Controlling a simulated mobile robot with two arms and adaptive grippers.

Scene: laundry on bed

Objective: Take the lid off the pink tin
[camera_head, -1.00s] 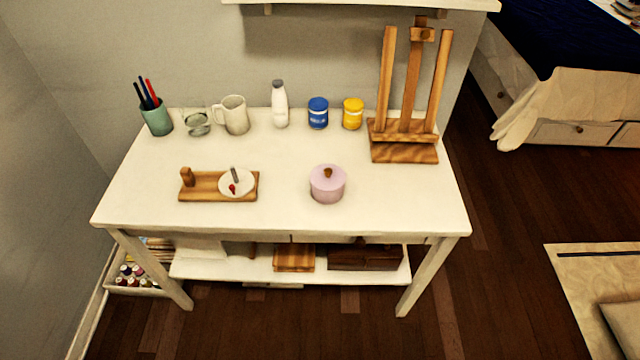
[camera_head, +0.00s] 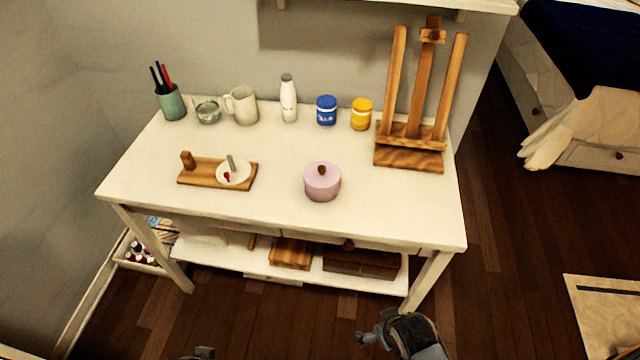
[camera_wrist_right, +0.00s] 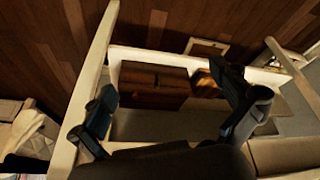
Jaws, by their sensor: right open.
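The pink tin (camera_head: 322,187) stands upright on the white table, right of the middle and near the front. Its pink lid (camera_head: 316,173) with a brown knob is on it. My right arm shows at the bottom of the head view, in front of the table; its gripper (camera_wrist_right: 172,95) is open and empty in the wrist view, facing the table's lower shelf. A small dark part of my left arm (camera_head: 200,353) shows at the bottom edge; whether that gripper is open cannot be told. Neither is near the tin.
The white table (camera_head: 390,205) also bears a wooden board (camera_head: 200,172) with a small dish, a pen cup (camera_head: 171,102), a mug (camera_head: 243,106), a bottle (camera_head: 288,100), blue (camera_head: 326,111) and yellow (camera_head: 361,115) jars, and an easel (camera_head: 408,158). The tabletop around the tin is clear.

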